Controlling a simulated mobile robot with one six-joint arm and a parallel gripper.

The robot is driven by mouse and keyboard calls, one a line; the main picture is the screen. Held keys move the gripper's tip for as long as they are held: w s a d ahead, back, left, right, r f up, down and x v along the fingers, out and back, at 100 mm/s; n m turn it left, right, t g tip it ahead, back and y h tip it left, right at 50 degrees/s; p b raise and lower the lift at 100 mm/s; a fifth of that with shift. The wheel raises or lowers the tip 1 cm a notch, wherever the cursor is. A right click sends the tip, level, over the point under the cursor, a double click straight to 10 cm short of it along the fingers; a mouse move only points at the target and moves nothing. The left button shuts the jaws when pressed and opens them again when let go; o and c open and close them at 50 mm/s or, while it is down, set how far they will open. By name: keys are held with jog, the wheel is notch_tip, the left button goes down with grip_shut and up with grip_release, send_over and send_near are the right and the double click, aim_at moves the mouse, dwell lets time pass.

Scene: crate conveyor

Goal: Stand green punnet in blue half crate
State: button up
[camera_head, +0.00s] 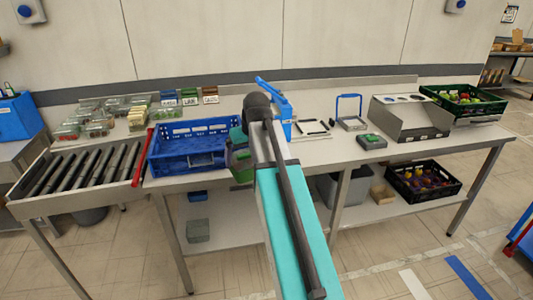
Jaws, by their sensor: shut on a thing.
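The blue half crate (183,164) stands on the table left of my arm, its open top facing up. The green punnet (240,166) shows just right of the crate, partly behind my arm. My gripper (238,146) is at the punnet's upper part and shut on it. The fingertips are small and mostly hidden by my arm. The punnet looks close to the crate's right side; I cannot tell whether they touch. What lies inside the crate is unclear; its visible floor looks bare.
A roller conveyor (78,166) with a red bar (143,157) adjoins the crate's left. Clear packs (98,128) and small coloured boxes (188,97) stand behind. Right are a blue-handled holder (350,122), a grey scale-like box (410,116) and a green crate (485,106).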

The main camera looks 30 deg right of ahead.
jog(key=a+n, duration=0.1)
jog(key=a, duration=1.9)
jog(key=shift+s+r, duration=0.15)
jog(key=shift+s, duration=0.3)
jog(key=shift+a, duration=0.1)
